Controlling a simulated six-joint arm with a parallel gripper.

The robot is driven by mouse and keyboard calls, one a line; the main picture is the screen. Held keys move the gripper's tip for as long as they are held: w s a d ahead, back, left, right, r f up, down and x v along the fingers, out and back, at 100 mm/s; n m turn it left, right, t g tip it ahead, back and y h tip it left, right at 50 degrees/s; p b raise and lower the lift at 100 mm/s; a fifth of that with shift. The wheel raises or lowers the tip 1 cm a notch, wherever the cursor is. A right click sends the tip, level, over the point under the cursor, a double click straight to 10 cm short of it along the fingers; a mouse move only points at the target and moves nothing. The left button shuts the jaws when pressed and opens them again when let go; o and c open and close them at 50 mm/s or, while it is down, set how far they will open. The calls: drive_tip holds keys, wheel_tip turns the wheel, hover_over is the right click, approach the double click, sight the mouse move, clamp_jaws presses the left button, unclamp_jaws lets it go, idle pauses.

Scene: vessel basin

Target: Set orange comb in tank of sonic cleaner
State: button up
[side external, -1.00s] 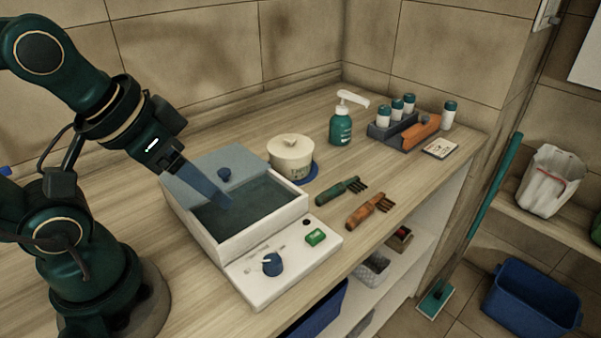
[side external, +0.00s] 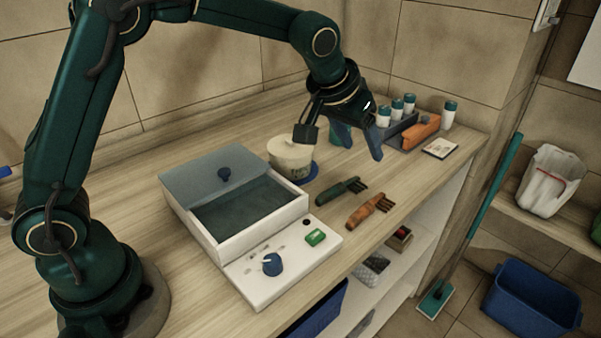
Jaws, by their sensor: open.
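The orange comb (side external: 368,211) lies on the counter near its front edge, right of the sonic cleaner, with dark tines pointing right. The sonic cleaner (side external: 218,248) is a white box with a blue knob and a green button on its front panel. Its tank (side external: 246,211) is open at the front and holds dark liquid; a blue-grey lid (side external: 212,174) with a knob covers or leans at the back part. My gripper (side external: 362,150) is open and empty, fingers pointing down, above the counter behind the combs and apart from the orange comb.
A green comb (side external: 338,191) lies just left of the orange one. A cream lidded pot (side external: 291,152) stands behind the cleaner. A dark rack (side external: 397,131) with white bottles, an orange item (side external: 421,132) and a small card (side external: 440,148) are at back right.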

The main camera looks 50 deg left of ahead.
drive_tip(key=g, duration=0.2)
hover_over(367, 208)
drive_tip(key=s, duration=0.2)
drive_tip(key=shift+m, duration=0.3)
drive_tip(key=f, duration=0.9)
drive_tip(key=shift+s, duration=0.2)
drive_tip(key=shift+x, duration=2.4)
drive_tip(key=shift+f, duration=0.1)
clamp_jaws()
